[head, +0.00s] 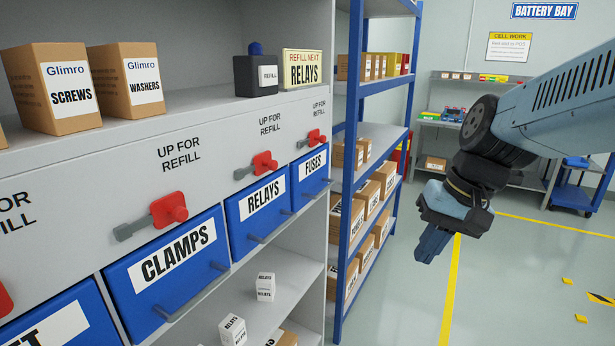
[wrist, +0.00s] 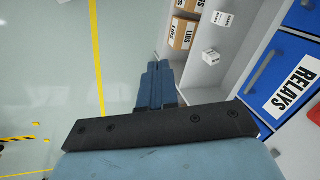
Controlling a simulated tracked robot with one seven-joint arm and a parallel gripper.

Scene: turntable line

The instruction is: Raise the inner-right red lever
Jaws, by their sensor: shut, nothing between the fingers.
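Red levers with grey arms line the grey panel under "UP FOR REFILL" labels. The lever over the RELAYS bin, which I take as the inner-right one, (head: 264,163) has its grey arm pointing left and slightly down. The levers over CLAMPS (head: 168,208) and FUSES (head: 314,137) lie much the same way. Another red lever (head: 4,301) is cut by the left edge. My gripper (head: 428,252) is shut and empty, pointing down, well right of the levers and apart from them.
A blue-framed rack (head: 346,200) with boxes stands between the panel and my gripper in the head view. Blue bins, including RELAYS (head: 258,212), sit below the levers. A "REFILL NEXT RELAYS" sign (head: 303,68) stands above.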

